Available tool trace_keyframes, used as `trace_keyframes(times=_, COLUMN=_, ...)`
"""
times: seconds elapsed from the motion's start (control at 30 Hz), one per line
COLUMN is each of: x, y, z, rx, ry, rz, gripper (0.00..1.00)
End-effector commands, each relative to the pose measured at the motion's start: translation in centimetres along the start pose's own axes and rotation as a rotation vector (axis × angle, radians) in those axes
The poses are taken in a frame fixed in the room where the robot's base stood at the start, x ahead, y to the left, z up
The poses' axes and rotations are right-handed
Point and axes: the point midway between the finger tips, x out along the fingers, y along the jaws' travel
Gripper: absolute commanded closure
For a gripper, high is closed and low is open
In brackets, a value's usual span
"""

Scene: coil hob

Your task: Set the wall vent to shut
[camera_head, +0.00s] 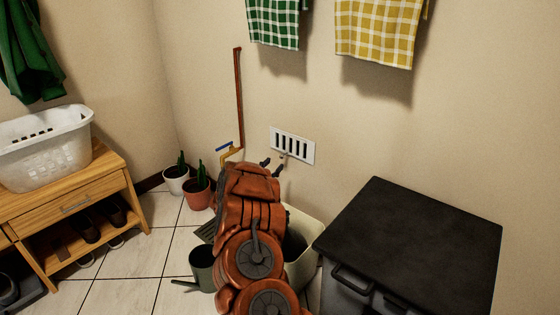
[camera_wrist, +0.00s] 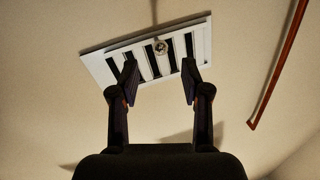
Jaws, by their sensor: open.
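The wall vent (camera_head: 292,145) is a white rectangular plate with dark slots showing between white bars, low on the beige wall. In the wrist view the vent (camera_wrist: 112,66) looks tilted, with a small round metallic knob (camera_wrist: 160,46) at its edge. The dark slots show as gaps there too. My gripper (camera_head: 271,167) is just below and left of the vent in the head view. In the wrist view my gripper (camera_wrist: 160,80) is open and empty, its two fingers apart on either side of the knob's line. I cannot tell whether a finger touches the plate.
A copper pipe (camera_head: 239,95) with a blue-handled valve (camera_head: 224,147) runs left of the vent. A cream bin (camera_head: 303,263) and a dark-topped cabinet (camera_head: 420,235) stand on the right. Potted cacti (camera_head: 197,193) and a watering can (camera_head: 202,268) are on the floor at left.

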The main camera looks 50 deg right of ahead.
Motion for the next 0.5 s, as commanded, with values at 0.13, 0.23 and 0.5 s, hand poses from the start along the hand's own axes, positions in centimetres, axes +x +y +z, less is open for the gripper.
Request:
trace_keyframes(times=0.13, x=0.8, y=0.1, z=0.0, rx=0.000, ry=0.002, rz=0.002, gripper=0.53)
trace_keyframes(times=0.23, x=1.6, y=0.1, z=0.2, rx=0.000, ry=0.001, rz=0.001, gripper=0.53)
trace_keyframes(times=0.5, x=4.8, y=-0.1, z=0.2, rx=0.002, ry=0.000, rz=-0.001, gripper=0.53)
